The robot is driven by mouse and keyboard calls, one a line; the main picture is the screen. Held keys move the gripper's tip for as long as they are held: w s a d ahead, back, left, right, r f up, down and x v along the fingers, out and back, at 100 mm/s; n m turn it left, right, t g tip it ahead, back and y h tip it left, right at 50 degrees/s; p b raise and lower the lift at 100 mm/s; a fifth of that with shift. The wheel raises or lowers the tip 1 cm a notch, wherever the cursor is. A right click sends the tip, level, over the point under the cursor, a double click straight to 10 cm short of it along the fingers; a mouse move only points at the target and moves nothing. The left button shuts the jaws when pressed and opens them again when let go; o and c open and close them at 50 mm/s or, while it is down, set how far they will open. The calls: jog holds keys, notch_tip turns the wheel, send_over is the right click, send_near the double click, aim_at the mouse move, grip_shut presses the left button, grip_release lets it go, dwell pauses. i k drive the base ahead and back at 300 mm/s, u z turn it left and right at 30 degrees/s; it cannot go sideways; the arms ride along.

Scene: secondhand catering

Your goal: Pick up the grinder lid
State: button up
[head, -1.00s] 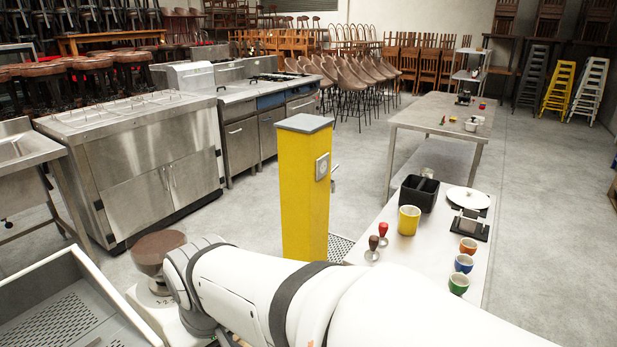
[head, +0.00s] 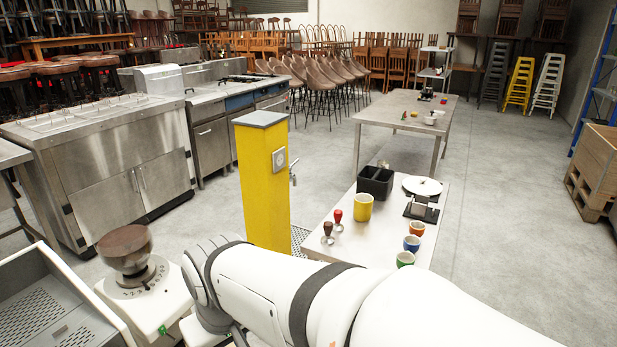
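The grinder (head: 130,280) stands at the lower left, with a numbered dial collar and a pale body. A dark brown, round hopper sits on top of it. The grinder lid (head: 125,239) appears as the flat brown top of this hopper; I cannot make out a seam between lid and hopper. My white arm crosses the bottom of the head view, and its wrist bends down just right of the grinder, apart from the hopper. My gripper is not visible; the arm's end runs out of the bottom of the picture.
A grey tray (head: 62,262) lies left of the grinder. A yellow pillar (head: 262,190) with a tap stands behind my arm. A steel table (head: 345,235) at right bears cups, two tampers, a yellow container and a black bin.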

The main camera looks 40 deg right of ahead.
aim_at(427, 186)
jog(key=z, duration=3.3)
jog(key=k, duration=1.05)
jog(key=u, duration=0.9)
jog(key=i, duration=1)
jog(key=u, duration=0.05)
